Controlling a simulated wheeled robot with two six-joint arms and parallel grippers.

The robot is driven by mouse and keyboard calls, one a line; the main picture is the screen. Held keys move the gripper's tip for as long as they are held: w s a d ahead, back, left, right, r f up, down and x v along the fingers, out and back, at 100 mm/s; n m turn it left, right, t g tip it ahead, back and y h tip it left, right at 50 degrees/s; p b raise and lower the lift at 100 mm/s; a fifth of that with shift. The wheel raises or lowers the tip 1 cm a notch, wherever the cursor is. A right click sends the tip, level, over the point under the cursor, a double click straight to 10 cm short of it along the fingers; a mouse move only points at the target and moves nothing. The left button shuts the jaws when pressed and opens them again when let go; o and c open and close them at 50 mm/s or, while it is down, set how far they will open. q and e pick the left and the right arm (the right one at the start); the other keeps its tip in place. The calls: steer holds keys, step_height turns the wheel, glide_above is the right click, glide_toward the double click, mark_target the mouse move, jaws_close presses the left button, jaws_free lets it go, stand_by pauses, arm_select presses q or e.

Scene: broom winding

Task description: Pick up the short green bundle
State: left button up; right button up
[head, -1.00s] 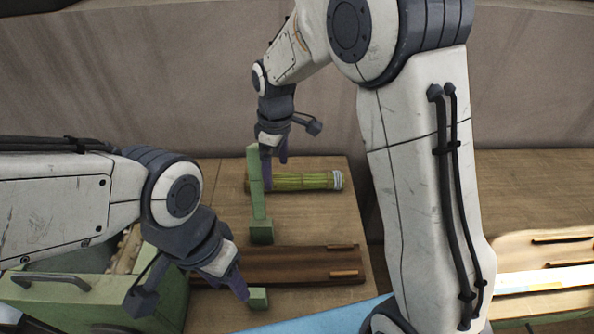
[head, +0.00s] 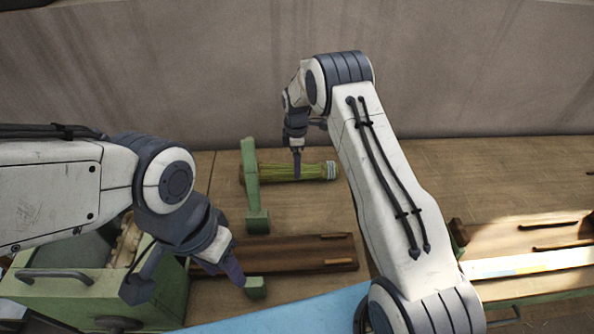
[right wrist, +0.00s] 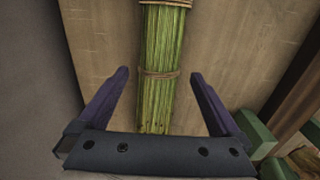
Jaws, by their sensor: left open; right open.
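The short green bundle (head: 312,171) lies on the wooden table behind the green upright bracket, its left end close to it. In the right wrist view the bundle (right wrist: 159,75) shows green stalks with brown ties and runs between the fingers. My right gripper (head: 297,172) is at the bundle, its fingers on either side; in its own wrist view the gripper (right wrist: 155,85) is open and not closed on it. Whether its fingers touch the bundle cannot be told. My left gripper (head: 240,280) is open at the front left, near a small green block, away from the bundle.
A green box (head: 90,300) with a handle is at the front left. A blue surface (head: 290,314) is in front.

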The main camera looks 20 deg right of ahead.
steer(key=shift+f+p, duration=0.7)
steer(key=shift+f, duration=1.65)
steer(key=c, duration=1.5)
steer(key=shift+r, duration=0.1)
